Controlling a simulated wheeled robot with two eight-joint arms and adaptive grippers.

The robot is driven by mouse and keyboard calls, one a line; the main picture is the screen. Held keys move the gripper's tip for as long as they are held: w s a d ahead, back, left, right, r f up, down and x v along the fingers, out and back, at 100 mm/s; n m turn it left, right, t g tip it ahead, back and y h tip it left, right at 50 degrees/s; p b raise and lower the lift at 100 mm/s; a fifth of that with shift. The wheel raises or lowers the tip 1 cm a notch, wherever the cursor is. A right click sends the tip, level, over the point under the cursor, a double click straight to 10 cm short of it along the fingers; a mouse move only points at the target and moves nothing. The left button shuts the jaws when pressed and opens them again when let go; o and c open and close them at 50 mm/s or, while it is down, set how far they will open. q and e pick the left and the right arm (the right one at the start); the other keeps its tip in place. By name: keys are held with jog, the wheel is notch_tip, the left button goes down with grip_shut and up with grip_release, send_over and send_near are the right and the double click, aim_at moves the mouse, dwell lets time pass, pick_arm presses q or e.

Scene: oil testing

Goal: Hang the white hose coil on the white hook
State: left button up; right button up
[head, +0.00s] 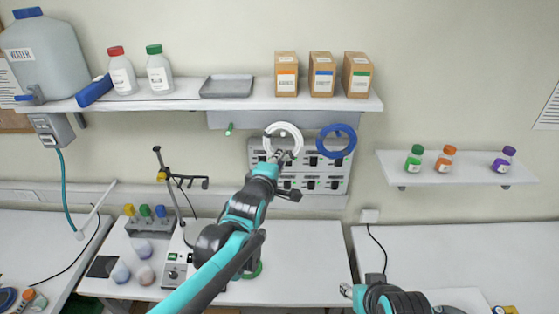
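The white hose coil (296,133) is upright in front of the rail under the shelf. My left gripper (279,156) reaches up to the coil's lower edge and appears shut on it. A small pale tip, seemingly the white hook (283,134), shows inside the ring; I cannot tell whether the coil rests on it. A blue hose coil (351,140) hangs to the right. A green hook (229,129) to the left is bare.
The wall shelf (180,102) above holds bottles, a grey tray (227,86) and boxes. A control panel (313,185) is behind my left gripper. A green coil (256,270) lies on the table, partly hidden by my arm. A stand (182,180) is at left.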

pick_arm(q)
jog(key=o, duration=0.3)
jog(key=shift+s, duration=0.1)
jog(key=v, duration=1.2)
jog(key=s+a+f+m+g+y+b, duration=0.1)
jog(key=s+a+f+m+b, duration=0.3)
jog(key=f+b, duration=0.5)
jog(key=s+a+f+m+g+y+b, duration=0.1)
jog(key=s+a+f+m+g+b, duration=0.3)
jog(key=f+b, duration=0.6)
jog(key=s+a+f+m+g+y+b, duration=0.2)
jog(key=s+a+f+m+b, duration=0.3)
jog(key=f, duration=2.2)
jog(key=shift+s+a+f+m+g+b, duration=0.15)
jog(key=shift+s+m+b, duration=0.2)
jog(key=shift+s+b, duration=0.5)
jog(key=shift+s+a+f+m+g+b, duration=0.1)
jog(key=shift+s+m+g+b, duration=0.15)
jog(key=shift+s+b, duration=0.55)
jog(key=shift+s+a+f+m+g+b, duration=0.15)
jog(key=shift+s+m+b, duration=0.25)
jog(key=shift+s+b, duration=0.45)
